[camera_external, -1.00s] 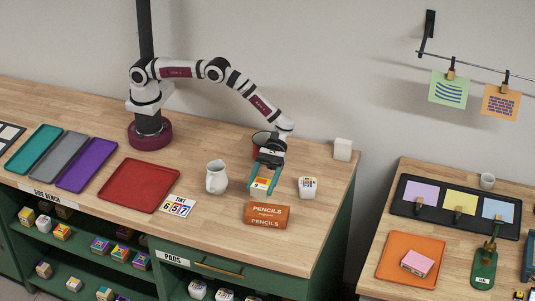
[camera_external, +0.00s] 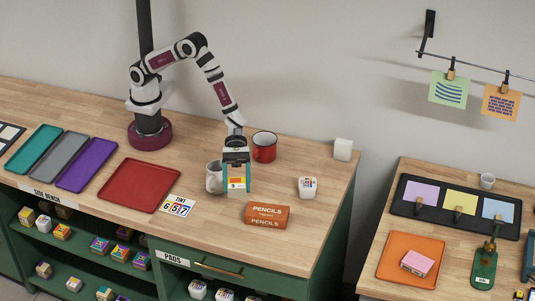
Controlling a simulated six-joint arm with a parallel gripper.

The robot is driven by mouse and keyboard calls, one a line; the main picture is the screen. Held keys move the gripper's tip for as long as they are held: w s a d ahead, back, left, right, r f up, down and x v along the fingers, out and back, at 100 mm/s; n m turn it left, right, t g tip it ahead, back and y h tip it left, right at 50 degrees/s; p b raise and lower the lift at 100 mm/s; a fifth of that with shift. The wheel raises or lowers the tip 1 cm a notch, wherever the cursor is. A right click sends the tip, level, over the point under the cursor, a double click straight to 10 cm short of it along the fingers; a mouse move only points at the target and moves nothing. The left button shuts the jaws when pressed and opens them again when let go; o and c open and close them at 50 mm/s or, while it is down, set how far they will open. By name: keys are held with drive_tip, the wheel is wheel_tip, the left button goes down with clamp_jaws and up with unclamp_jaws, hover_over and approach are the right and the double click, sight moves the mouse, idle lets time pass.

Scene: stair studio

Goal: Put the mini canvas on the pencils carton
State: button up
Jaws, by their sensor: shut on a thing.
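The pencils carton (camera_external: 267,214) is an orange box lying on the bench near its front edge, with nothing on top. My gripper (camera_external: 238,182) is shut on the mini canvas (camera_external: 237,186), a small whitish piece with a yellow, orange and red picture. The canvas hangs upright between the teal fingers, up and to the left of the carton and apart from it. The fingers hide part of the canvas. How high it is above the bench is hard to tell.
A red tray (camera_external: 139,185) and number card (camera_external: 177,206) lie left.

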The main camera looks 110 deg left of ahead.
hover_over(258, 208)
wheel_tip(258, 208, down, 4)
drive_tip(key=shift+s+d+r, duration=0.1)
drive_tip(key=shift+d+r, duration=0.05)
wheel_tip(258, 208, down, 4)
drive_tip(key=shift+f, duration=0.1)
drive_tip(key=shift+f, duration=0.1)
drive_tip(key=o, duration=1.5)
